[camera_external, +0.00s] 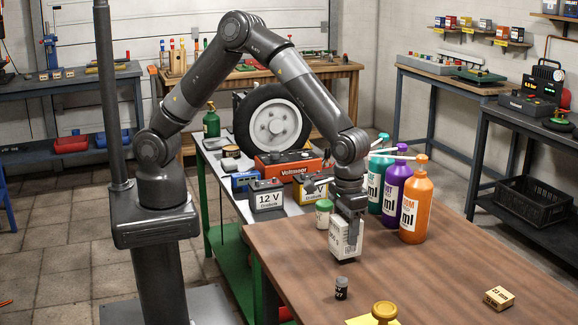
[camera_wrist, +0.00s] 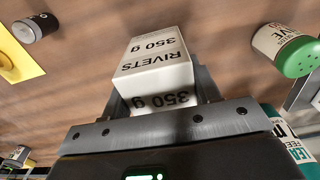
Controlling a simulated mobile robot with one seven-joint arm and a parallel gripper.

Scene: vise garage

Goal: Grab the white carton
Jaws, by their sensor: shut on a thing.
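The white carton (camera_external: 341,246) is upright over the near-left part of the wooden table in the external view. Its print reads "RIVETS 350 g" in the wrist view, where the carton (camera_wrist: 157,62) sits between the two fingers. My gripper (camera_external: 350,236) points down from above and is shut on the carton. In the wrist view my gripper (camera_wrist: 160,88) has a finger against each side of it. I cannot tell whether the carton's bottom touches the table or is slightly above it.
A green-lidded white jar (camera_external: 323,213) stands close behind the carton. Orange (camera_external: 416,207), purple (camera_external: 396,190) and teal bottles (camera_external: 379,180) stand to the right behind it. A small black jar (camera_external: 341,288) stands in front. The table's middle right (camera_external: 450,265) is clear.

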